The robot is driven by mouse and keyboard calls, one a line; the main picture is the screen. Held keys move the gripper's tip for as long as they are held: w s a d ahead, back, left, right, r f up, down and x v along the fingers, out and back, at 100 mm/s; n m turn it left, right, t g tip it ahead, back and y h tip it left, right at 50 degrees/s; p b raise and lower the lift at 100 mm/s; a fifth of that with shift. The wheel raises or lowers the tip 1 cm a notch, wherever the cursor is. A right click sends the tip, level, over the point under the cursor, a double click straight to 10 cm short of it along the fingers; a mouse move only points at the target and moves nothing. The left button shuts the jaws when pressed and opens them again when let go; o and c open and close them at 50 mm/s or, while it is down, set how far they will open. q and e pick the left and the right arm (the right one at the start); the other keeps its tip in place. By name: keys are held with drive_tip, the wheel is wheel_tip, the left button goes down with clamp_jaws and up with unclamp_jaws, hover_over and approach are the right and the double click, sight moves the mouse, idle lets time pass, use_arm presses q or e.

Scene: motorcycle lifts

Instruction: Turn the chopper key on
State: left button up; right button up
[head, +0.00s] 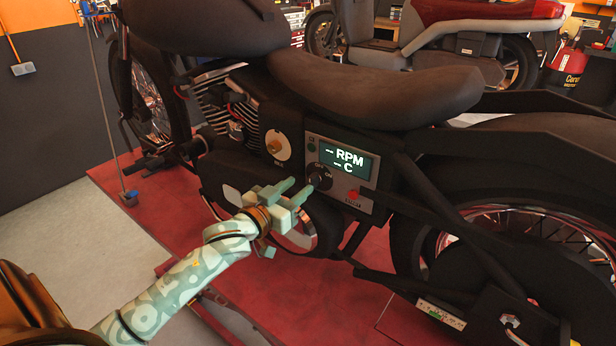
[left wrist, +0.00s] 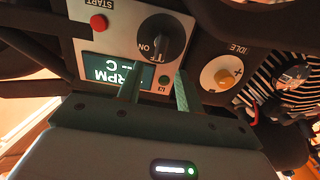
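The chopper's control panel (head: 340,172) is on its side below the seat, with a lit display (head: 345,163) reading "-- RPM" and "-- C". The black key knob (head: 321,178) is below the display. In the left wrist view the panel is upside down; the key (left wrist: 163,38) stands just beyond the fingertips, with "ON" and a partly covered "OFF" beside it. My left gripper (head: 303,187) is open in front of the panel. In the left wrist view its fingers (left wrist: 158,76) are apart with nothing between them, not closed around the key. My right gripper is out of view.
A red START button (head: 353,195) is on the panel, and an idle dial (head: 276,146) is left of it. The seat (head: 370,90) overhangs above. The chopper stands on a red lift (head: 240,265). Another motorcycle (head: 470,40) is behind. Bare floor (head: 60,225) is at left.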

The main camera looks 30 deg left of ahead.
sight(310, 178)
use_arm(q)
drive_tip(key=w, duration=0.4)
drive_tip(key=shift+w+d, duration=0.15)
drive_tip(key=shift+d, duration=0.1)
drive_tip(key=shift+w, duration=0.4)
clamp_jaws()
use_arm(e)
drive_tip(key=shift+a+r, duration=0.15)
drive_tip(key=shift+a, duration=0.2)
